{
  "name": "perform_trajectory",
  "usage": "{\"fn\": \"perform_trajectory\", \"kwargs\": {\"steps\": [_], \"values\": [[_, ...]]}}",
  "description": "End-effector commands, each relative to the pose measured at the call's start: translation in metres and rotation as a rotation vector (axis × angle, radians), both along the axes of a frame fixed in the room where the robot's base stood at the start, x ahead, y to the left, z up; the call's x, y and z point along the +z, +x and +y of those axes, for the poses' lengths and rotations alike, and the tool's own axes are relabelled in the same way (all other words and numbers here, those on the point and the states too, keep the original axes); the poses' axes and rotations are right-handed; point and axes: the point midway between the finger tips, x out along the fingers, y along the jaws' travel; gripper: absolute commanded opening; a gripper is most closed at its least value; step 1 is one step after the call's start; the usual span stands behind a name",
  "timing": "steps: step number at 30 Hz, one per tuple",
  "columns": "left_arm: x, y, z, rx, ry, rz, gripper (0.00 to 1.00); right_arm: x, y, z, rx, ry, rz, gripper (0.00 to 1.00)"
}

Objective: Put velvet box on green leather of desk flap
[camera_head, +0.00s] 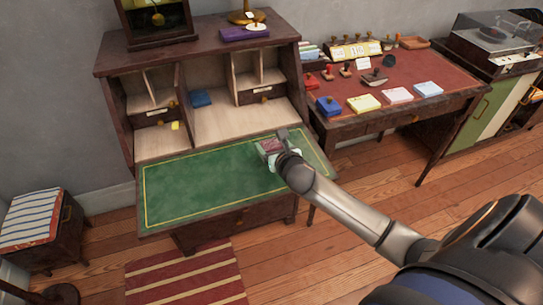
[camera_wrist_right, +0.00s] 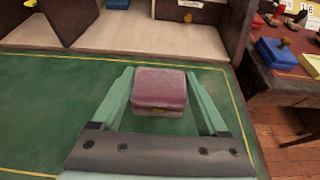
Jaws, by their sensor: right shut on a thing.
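The velvet box (camera_wrist_right: 161,90) is a small dark-red lidded box between the fingers of my right gripper (camera_wrist_right: 161,103) in the right wrist view. The gripper is shut on it. In the head view the velvet box (camera_head: 270,147) and right gripper (camera_head: 282,148) are over the right part of the desk flap. The flap's green leather (camera_head: 205,185) has a thin gold border and is otherwise bare. I cannot tell whether the box touches the leather or is just above it. My left gripper is not in view.
The desk's open compartments (camera_head: 225,120) rise behind the flap, with a blue item (camera_head: 201,98) and a yellow item (camera_head: 175,125) inside. A red-topped table (camera_head: 400,75) with stamps and colored pads stands to the right. The flap's left and middle are clear.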

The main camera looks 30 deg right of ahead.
Motion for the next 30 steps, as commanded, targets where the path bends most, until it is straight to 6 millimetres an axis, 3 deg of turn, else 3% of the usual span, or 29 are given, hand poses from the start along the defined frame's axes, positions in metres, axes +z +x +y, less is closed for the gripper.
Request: {"fn": "perform_trajectory", "kwargs": {"steps": [5, 12, 24, 25, 30], "values": [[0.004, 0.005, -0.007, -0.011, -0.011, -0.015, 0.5, -0.011, 0.007, -0.006, 0.0, 0.0, -0.001, 0.19], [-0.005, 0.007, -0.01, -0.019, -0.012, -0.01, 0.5, -0.042, 0.008, -0.007, 0.001, 0.002, -0.002, 0.19], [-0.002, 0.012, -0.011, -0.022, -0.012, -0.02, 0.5, -0.046, 0.008, -0.007, 0.003, -0.002, -0.001, 0.19], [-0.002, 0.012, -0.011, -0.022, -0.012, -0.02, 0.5, -0.046, 0.008, -0.007, 0.003, -0.001, -0.001, 0.79], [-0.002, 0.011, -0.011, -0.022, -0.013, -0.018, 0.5, -0.045, 0.008, -0.007, 0.003, -0.001, -0.001, 0.98]]}}
